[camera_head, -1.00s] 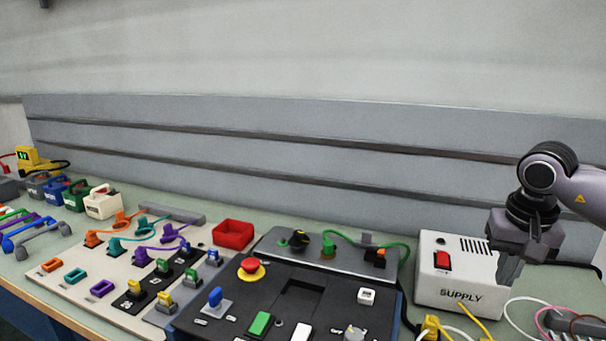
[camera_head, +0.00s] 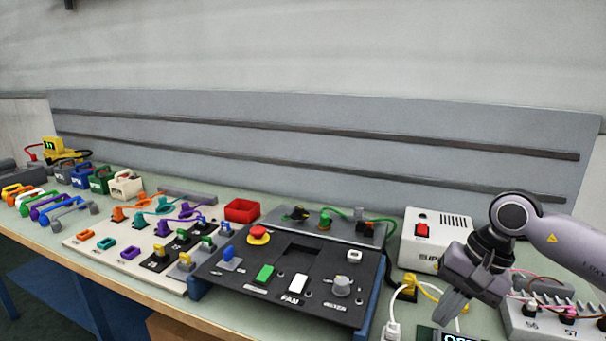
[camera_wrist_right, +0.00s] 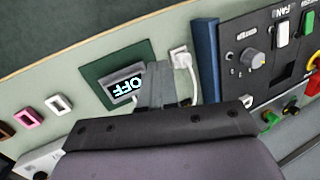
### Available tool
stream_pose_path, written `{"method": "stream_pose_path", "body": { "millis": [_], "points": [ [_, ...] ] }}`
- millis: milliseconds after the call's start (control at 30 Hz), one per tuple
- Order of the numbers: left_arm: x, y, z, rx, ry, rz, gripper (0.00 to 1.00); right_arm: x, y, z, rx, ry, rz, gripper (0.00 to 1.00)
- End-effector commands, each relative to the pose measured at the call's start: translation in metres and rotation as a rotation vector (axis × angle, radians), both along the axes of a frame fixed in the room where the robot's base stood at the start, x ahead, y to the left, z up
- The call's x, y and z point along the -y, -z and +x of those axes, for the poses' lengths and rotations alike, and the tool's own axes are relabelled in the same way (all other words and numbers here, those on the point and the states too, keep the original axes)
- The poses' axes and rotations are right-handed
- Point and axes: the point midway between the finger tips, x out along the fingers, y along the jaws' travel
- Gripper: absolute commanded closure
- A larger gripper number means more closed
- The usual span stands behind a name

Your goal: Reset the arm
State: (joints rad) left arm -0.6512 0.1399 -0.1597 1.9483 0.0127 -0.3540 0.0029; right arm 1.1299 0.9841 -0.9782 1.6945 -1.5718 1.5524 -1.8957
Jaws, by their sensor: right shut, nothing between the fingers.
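My right gripper (camera_head: 447,308) is in the head view at the lower right, its jaws shut and empty, pointing down in front of the white supply box (camera_head: 408,243). In the right wrist view its shut fingers (camera_wrist_right: 162,85) show beside a display reading OFF (camera_wrist_right: 126,87) and a white plug (camera_wrist_right: 181,58). I cannot tell whether the fingers touch anything. My left gripper is in neither view.
A black control panel (camera_head: 222,268) with a red button (camera_head: 258,234), a green switch (camera_head: 264,274) and a knob (camera_head: 342,286) stands mid-table. A red tray (camera_head: 241,211) sits behind it. A pale connector board (camera_head: 82,244) lies left. Cables run near my right gripper.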

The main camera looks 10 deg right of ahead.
Motion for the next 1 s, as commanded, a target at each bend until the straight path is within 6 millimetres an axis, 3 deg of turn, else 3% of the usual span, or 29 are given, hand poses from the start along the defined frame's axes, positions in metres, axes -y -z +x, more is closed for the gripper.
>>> {"method": "stream_pose_path", "body": {
  "millis": [33, 200, 300, 433, 533, 667, 800, 933, 967, 1000],
  "points": [
    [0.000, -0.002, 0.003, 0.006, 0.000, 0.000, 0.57, -0.028, 0.012, -0.006, -0.042, 0.025, 0.100, 1.00],
    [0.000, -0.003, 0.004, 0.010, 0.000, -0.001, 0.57, -0.116, 0.028, -0.029, -0.247, 0.193, 0.478, 1.00],
    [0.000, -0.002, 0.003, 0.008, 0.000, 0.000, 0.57, -0.159, 0.026, -0.041, -0.418, 0.326, 0.698, 1.00],
    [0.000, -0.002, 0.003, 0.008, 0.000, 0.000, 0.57, -0.198, 0.016, -0.052, -0.692, 0.533, 0.966, 1.00],
    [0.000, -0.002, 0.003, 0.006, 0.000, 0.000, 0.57, -0.215, 0.008, -0.053, -0.933, 0.709, 1.152, 1.00],
    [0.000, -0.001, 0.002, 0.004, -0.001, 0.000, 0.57, -0.219, 0.004, -0.047, -1.282, 0.958, 1.366, 1.00],
    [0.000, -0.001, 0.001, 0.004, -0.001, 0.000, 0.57, -0.206, 0.017, -0.035, -1.695, 1.244, 1.558, 1.00],
    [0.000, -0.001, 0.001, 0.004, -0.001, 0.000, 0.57, -0.181, 0.049, -0.029, -2.104, 1.522, 1.702, 1.00],
    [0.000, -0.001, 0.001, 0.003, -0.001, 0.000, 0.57, -0.175, 0.059, -0.029, 2.097, -1.509, -1.647, 1.00],
    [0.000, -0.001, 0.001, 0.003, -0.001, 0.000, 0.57, -0.165, 0.074, -0.030, 2.018, -1.442, -1.527, 1.00]
  ]
}}
